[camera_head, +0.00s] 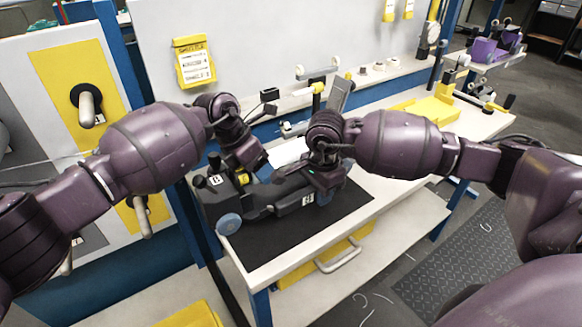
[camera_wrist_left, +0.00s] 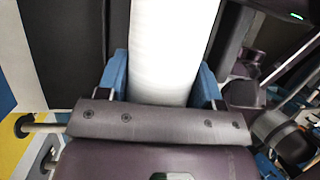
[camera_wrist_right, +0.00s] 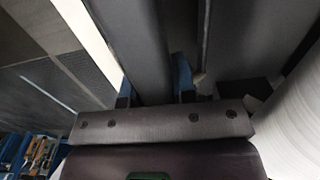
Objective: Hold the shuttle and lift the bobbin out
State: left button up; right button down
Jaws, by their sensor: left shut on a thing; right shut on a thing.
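The dark shuttle (camera_head: 290,203) with blue wheels lies on the black mat (camera_head: 300,238). My right gripper (camera_head: 322,178) is shut on its dark body, which runs between the blue fingers (camera_wrist_right: 153,82) in the right wrist view. My left gripper (camera_head: 264,168) is shut on the white bobbin (camera_wrist_left: 165,50), one blue finger on each side of it. In the head view a white piece, seemingly the bobbin (camera_head: 288,152), shows between the two grippers. The bobbin (camera_wrist_right: 292,130) also fills the right edge of the right wrist view. I cannot tell whether it still touches the shuttle.
The white workbench (camera_head: 400,196) carries the mat. A yellow tray (camera_head: 428,108) stands at the back right and a purple item (camera_head: 484,50) beyond it. A shelf with small parts runs along the back panel. The bench right of the mat is clear.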

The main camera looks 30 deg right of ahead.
pick_arm(q)
jog(key=shift+r, duration=4.45)
pick_arm(e)
jog(key=shift+s+f, duration=0.2)
jog(key=shift+f, duration=0.25)
jog(key=c, duration=1.3)
grip_release()
pick_arm(q)
jog(key=shift+w+d+f, duration=0.1)
pick_arm(e)
jog(key=o, duration=0.5)
jog(key=shift+w+d, duration=0.1)
jog(key=shift+w, duration=0.1)
jog(key=shift+c, duration=0.2)
jog(key=shift+r, duration=0.2)
jog(key=shift+r, duration=0.5)
notch_tip(320, 180, up, 10)
jog(key=shift+r, duration=0.55)
